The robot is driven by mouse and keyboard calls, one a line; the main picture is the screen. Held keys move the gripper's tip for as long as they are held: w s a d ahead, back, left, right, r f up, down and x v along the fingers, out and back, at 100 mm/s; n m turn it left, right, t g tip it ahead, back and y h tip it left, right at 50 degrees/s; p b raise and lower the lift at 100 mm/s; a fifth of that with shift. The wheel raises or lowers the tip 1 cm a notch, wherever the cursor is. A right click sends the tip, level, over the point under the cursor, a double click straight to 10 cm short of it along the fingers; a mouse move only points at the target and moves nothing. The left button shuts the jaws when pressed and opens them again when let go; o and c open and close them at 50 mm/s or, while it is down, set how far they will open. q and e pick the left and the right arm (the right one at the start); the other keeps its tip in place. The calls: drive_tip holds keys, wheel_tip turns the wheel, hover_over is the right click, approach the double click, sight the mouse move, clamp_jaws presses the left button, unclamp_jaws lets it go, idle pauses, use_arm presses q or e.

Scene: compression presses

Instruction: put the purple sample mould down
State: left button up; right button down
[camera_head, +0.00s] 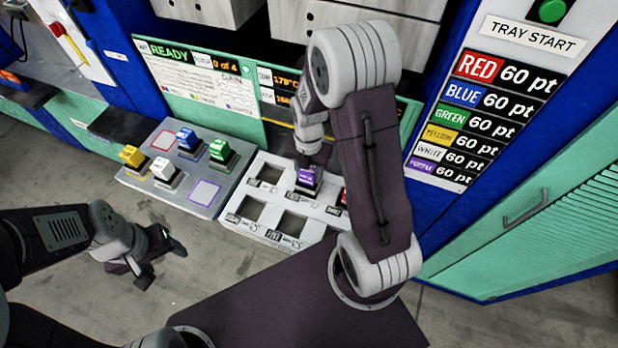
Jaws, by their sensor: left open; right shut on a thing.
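The purple sample mould (307,178) is at the back middle of the white tray with square openings (263,236). My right gripper (312,163) is shut on it from above, and the arm hides part of the gripper. I cannot tell whether the mould is seated in an opening or just above it. My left gripper (163,262) is open and empty, low over the floor at the left, away from the tray.
A grey board (143,185) left of the tray carries yellow (132,155), white (164,170), blue (187,138) and green (221,151) moulds. A red block (344,197) shows beside my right arm. Several tray openings look empty. A teal panel (215,112) stands behind.

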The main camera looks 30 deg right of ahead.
sight(309, 179)
wheel_tip(309, 179, down, 3)
drive_tip(key=shift+w+f, duration=0.1)
drive_tip(key=shift+f, duration=0.15)
drive_tip(key=c, duration=0.8)
unclamp_jaws()
